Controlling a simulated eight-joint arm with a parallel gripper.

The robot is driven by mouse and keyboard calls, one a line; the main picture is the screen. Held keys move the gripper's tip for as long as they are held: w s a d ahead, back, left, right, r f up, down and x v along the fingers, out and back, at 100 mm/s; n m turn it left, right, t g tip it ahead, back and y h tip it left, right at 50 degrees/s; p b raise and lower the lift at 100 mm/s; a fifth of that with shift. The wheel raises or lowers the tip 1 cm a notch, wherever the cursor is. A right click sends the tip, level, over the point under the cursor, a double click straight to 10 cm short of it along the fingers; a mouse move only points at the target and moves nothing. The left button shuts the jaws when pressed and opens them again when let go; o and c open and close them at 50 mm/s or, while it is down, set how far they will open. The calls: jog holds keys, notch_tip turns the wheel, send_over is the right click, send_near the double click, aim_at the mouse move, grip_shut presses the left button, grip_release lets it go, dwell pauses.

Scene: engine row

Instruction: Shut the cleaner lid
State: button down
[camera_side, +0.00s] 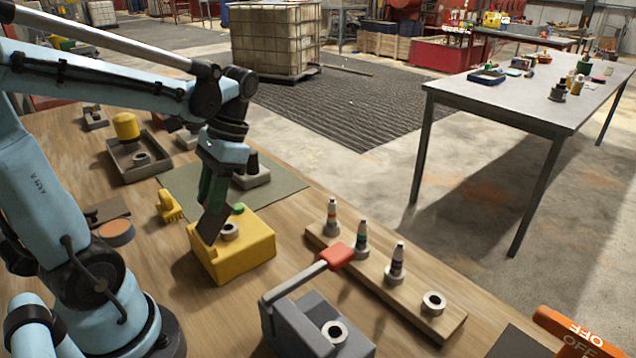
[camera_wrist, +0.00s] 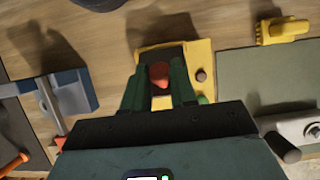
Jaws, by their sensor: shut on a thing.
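The cleaner looks to be the yellow box (camera_side: 247,262) on the wooden bench, with a round socket (camera_side: 230,231) and a green button (camera_side: 239,208) on top. Its dark lid (camera_side: 209,226) stands steeply tilted at the box's left side in the side view. In the wrist view the lid (camera_wrist: 153,54) is a dark plate over the yellow box (camera_wrist: 205,58). My gripper (camera_wrist: 160,84) has its green fingers shut on a red knob (camera_wrist: 159,73) in front of the lid. In the side view my gripper (camera_side: 212,198) is over the box and its fingers hide the knob.
A grey box (camera_side: 300,325) with a red-handled lever (camera_side: 336,257) stands in front right. A wooden rack (camera_side: 415,312) holds three plugs and an empty ring. A small yellow part (camera_side: 169,207) lies left of the cleaner. A green mat (camera_side: 284,184) lies behind it.

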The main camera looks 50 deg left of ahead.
jog(key=c, duration=0.9)
grip_release()
jog(key=v, duration=1.2)
jog(key=shift+r, duration=0.1)
jog(key=shift+s, duration=0.1)
